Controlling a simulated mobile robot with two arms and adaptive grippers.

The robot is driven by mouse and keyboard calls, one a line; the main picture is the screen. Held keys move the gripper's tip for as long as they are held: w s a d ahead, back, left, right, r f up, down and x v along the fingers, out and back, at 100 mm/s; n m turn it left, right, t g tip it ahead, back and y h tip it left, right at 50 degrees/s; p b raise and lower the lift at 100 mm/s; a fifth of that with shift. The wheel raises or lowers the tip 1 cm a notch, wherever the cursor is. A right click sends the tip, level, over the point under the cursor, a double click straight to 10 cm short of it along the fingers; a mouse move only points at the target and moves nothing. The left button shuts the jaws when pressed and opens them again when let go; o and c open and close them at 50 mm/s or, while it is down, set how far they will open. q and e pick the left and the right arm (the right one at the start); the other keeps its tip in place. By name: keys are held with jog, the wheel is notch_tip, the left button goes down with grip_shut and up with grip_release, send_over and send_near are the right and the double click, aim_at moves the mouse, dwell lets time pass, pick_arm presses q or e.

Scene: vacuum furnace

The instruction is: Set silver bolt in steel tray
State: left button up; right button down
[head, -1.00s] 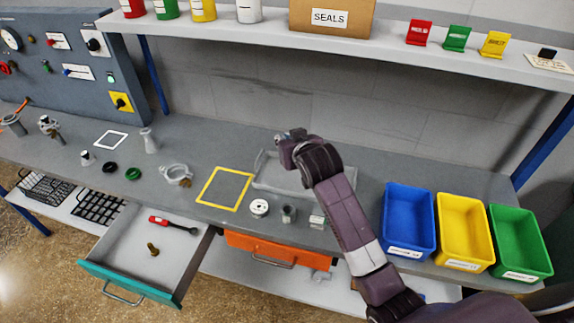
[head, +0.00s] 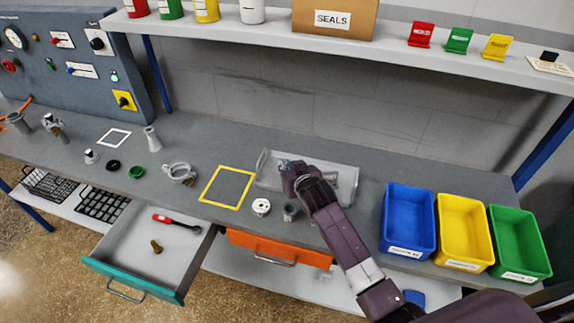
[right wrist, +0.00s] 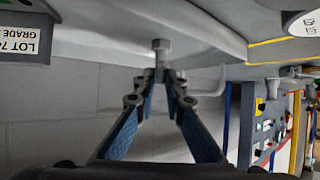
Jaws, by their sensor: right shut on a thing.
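The steel tray (head: 268,172) is a shallow, pale grey tray on the bench, right of the yellow outlined square. My right gripper (head: 286,165) is over the tray's left part, and my arm covers some of the tray. In the right wrist view, the gripper (right wrist: 165,75) is shut on the silver bolt (right wrist: 161,45), with the bolt's head sticking out past the fingertips. I cannot tell whether the bolt touches the tray. In the head view the gripper hides the bolt. My left gripper is not in view.
Blue (head: 408,220), yellow (head: 462,230) and green (head: 518,242) bins stand to the right. A white round part (head: 261,207) and a grey fitting (head: 291,211) sit in front of the tray. A shelf (head: 400,55) hangs above.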

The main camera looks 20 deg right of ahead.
jog(key=c, duration=2)
grip_release()
jog(key=b+v, duration=0.1)
jog(key=v, duration=1.1)
